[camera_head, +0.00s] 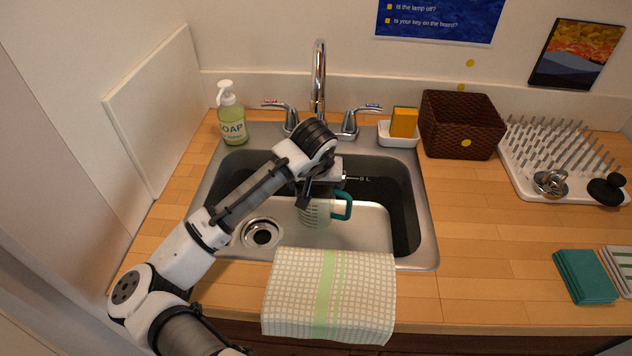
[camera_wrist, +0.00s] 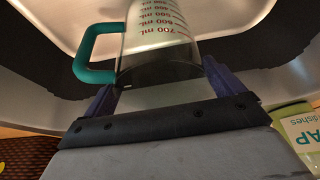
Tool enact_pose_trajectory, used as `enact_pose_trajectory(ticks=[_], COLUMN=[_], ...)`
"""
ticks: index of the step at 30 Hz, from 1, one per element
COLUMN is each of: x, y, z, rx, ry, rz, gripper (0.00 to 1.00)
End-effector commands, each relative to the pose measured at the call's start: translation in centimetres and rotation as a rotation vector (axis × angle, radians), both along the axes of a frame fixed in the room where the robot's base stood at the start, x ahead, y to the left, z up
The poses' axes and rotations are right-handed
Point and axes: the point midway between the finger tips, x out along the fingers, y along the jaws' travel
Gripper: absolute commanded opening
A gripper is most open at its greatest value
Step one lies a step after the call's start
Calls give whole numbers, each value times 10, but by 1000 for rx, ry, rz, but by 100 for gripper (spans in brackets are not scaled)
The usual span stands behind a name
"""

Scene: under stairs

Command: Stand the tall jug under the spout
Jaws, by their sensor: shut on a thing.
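The tall jug is clear with red measuring marks and a teal handle (camera_head: 342,206). It stands in or just above the sink basin (camera_head: 370,240); I cannot tell whether its base touches the bottom. My gripper (camera_head: 318,192) is shut on the jug near its rim, and my arm hides its upper part. In the wrist view the jug (camera_wrist: 160,30) sits between the two fingers (camera_wrist: 160,88), its handle to the left. The chrome spout (camera_head: 318,75) rises behind the basin, and my wrist hides part of the space below it.
A soap bottle (camera_head: 231,115) stands at the back left of the sink. A sponge in a white dish (camera_head: 398,139), a brown basket (camera_head: 458,125) and a drying rack (camera_head: 520,165) stand to the right. A checked towel (camera_head: 290,300) hangs over the front edge.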

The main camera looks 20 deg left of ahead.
Motion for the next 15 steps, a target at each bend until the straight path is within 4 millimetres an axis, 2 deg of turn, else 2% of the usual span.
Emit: enact_pose_trajectory(ticks=[1,2,3,10,15], x=[0,0,0,0,-4], y=[0,0,0,0,-2], z=[-3,-2,-2,0,16], rx=[-1,-1,0,0,-2], ry=[0,0,1,0,1], rz=[0,0,0,0,1], gripper=[52,97,100,100,100])
